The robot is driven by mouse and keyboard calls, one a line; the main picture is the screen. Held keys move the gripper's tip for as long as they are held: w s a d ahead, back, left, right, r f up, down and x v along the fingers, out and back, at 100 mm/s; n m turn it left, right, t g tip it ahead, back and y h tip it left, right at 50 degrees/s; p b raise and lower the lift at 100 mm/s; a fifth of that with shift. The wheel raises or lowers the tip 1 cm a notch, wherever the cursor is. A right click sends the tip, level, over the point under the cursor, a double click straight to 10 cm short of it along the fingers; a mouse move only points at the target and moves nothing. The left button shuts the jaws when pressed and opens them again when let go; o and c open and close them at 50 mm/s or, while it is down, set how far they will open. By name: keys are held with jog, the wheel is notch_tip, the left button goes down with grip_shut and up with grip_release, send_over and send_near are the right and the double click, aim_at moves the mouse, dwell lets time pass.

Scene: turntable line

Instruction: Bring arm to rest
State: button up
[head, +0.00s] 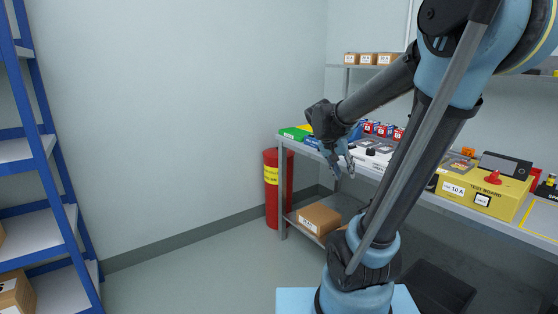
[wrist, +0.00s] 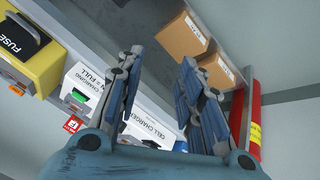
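My gripper (head: 343,171) hangs at the near edge of the workbench (head: 462,206) in the head view, fingers pointing down. It is empty and its fingers are apart, with a gap between them in the wrist view (wrist: 163,85). My arm is bent, its upper link high at the right and its forearm reaching left and down. No held object shows in either view.
The workbench carries a yellow test board box (head: 478,193), a white charger (head: 370,157) and small coloured boxes. A cardboard box (head: 319,219) sits on its lower shelf. A red cylinder (head: 271,204) stands beside it. Blue shelving (head: 40,150) is at left; floor between is clear.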

jog(key=s+a+f+n+y, duration=0.1)
jog(key=s+f, duration=0.2)
jog(key=s, duration=0.3)
jog(key=s+a+f+n+y, duration=0.1)
jog(key=s+f+n+y, duration=0.1)
jog(key=s+f, duration=0.2)
jog(key=s+a+f+n+g+y, duration=0.1)
jog(key=s+a+f+y, duration=0.1)
jog(key=s, duration=0.8)
jog(key=shift+s+f+n, duration=0.15)
jog(key=shift+f+n, duration=0.15)
jog(key=shift+f, duration=0.55)
jog(key=shift+w+f, duration=0.2)
jog(key=shift+w, duration=0.25)
